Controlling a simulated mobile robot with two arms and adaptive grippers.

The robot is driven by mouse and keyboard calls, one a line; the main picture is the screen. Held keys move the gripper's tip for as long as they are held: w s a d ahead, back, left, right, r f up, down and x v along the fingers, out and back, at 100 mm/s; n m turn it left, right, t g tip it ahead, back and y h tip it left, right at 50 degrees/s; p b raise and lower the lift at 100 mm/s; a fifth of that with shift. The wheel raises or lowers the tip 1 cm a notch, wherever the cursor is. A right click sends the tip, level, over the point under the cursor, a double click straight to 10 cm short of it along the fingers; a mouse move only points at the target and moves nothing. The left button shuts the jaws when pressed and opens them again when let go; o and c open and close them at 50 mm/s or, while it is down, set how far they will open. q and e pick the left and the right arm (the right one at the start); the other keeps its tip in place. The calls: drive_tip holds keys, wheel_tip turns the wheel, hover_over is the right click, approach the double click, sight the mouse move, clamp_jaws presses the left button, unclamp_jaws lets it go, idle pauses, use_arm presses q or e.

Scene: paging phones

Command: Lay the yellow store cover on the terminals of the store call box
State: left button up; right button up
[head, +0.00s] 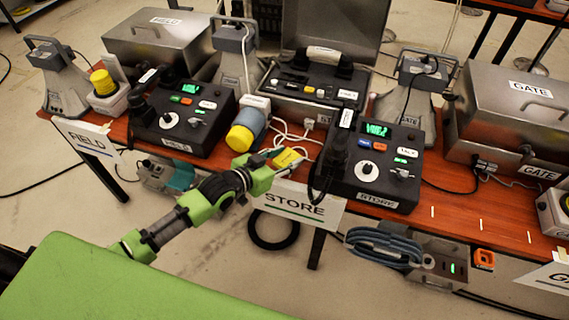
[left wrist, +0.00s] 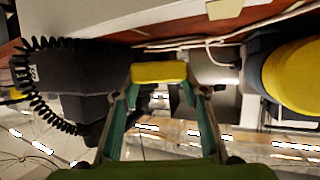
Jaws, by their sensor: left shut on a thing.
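My left gripper (head: 274,164) is shut on the small yellow store cover (head: 288,158), holding it near the front edge of the table, left of the store call box. In the left wrist view the cover (left wrist: 159,72) sits between the two fingertips (left wrist: 161,88). The black store call box (head: 372,172) stands on the table with a lit green display, a knob and a handset with a coiled cord. Its dark side and cord also show in the left wrist view (left wrist: 80,92). I cannot make out its terminals. My right gripper is not in view.
White cables (head: 292,138) lie behind the cover. The STORE sign (head: 296,204) hangs at the table's front edge. Another black call box (head: 182,118) stands further left.

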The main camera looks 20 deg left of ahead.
sight(279, 168)
use_arm(q)
drive_tip(key=shift+w+a+f, duration=0.15)
drive_tip(key=shift+f, duration=0.5)
drive_tip(key=shift+w+a+f, duration=0.1)
drive_tip(key=shift+w+f, duration=0.05)
drive_tip(key=shift+f, duration=0.9)
drive_tip(key=shift+f, duration=0.1)
drive_tip(key=o, duration=1.2)
drive_tip(key=shift+f, duration=0.1)
drive_tip(key=shift+f, duration=0.1)
drive_tip(key=v, duration=1.4)
drive_tip(key=shift+s+d, duration=0.1)
drive_tip(key=shift+d, duration=0.2)
